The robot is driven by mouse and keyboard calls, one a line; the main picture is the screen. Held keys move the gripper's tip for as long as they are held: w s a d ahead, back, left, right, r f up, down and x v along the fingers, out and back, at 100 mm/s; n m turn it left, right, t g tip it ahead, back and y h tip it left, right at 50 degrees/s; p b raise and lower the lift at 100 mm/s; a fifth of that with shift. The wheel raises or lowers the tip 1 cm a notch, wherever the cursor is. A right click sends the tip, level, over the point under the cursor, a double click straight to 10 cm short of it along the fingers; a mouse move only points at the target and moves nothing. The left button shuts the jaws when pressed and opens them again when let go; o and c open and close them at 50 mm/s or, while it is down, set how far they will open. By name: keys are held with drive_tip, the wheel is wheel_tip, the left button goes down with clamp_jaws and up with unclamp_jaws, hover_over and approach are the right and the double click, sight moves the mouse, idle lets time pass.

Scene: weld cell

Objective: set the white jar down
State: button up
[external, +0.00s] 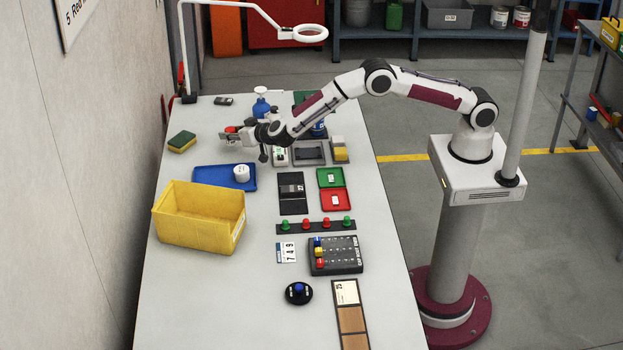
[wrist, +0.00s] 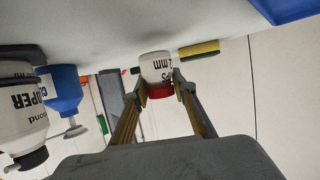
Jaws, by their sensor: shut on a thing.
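A white jar (wrist: 155,67) with a red lid and dark print is between my gripper's two fingertips in the wrist view, which shows the scene upside down. My gripper (wrist: 160,88) is shut on it near the lid. In the external view my gripper (external: 230,138) is over the far left part of the bench, with the red lid (external: 232,129) showing at its tips. The jar's body is mostly hidden there. I cannot tell whether its base touches the bench.
A yellow-green sponge (external: 182,142) lies left of my gripper. A blue tray (external: 205,183) with a white tub (external: 242,173) and a yellow bin (external: 200,220) stand nearer. A blue bottle (external: 261,107) is behind. Bare bench (external: 205,125) surrounds my gripper's tips.

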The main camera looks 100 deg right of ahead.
drive_tip(key=shift+f, duration=1.05)
drive_tip(key=shift+f, duration=0.1)
drive_tip(key=o, duration=1.1)
drive_tip(key=shift+s+a+r, duration=0.25)
drive_tip(key=shift+a+r, duration=0.05)
drive_tip(key=shift+v, duration=5.6)
